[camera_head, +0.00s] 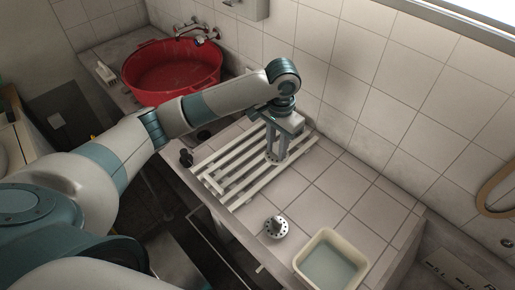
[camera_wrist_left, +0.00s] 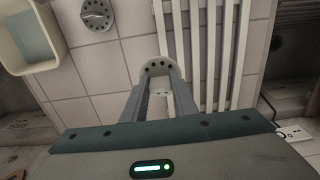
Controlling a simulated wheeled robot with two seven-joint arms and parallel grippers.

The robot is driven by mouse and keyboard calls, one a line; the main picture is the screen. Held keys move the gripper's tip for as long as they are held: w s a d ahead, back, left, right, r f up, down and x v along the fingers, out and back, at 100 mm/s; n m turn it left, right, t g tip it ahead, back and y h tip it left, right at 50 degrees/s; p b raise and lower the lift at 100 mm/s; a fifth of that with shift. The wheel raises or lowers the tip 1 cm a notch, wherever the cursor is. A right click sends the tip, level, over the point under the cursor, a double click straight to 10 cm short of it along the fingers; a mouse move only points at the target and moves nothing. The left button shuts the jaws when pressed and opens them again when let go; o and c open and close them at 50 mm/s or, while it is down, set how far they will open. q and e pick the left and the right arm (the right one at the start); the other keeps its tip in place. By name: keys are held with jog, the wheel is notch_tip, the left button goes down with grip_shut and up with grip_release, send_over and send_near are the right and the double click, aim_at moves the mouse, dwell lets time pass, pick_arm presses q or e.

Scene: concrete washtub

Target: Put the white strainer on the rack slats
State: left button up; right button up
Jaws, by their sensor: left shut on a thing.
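My left gripper (camera_head: 275,157) points down over the rack slats (camera_head: 238,173) and is shut on the white strainer. The white strainer (camera_wrist_left: 156,68) is a small pale disc with dark holes, held between the fingertips (camera_wrist_left: 158,82) in the left wrist view. In that view it overlaps the leftmost of the slats (camera_wrist_left: 197,50). I cannot tell whether it touches the slats. The fingers hide part of it. My right gripper is not in view.
A grey metal strainer (camera_head: 277,227) lies on the tiled top, close to a cream basin (camera_head: 331,264) with water. A red tub (camera_head: 172,72) stands at the back left below the taps (camera_head: 197,31). The tiles (camera_head: 345,190) right of the rack are clear.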

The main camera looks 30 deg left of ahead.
pick_arm(q)
jog(key=w+a+f+p, duration=0.2)
jog(key=w+a+f, duration=0.1)
jog(key=a+f, duration=0.2)
jog(key=a, duration=0.2)
jog(key=shift+a, duration=0.4)
jog(key=shift+f+p, duration=0.95)
jog(key=shift+f, duration=1.05)
jog(key=shift+f, duration=0.15)
jog(key=o, duration=1.1)
jog(key=shift+c, duration=0.2)
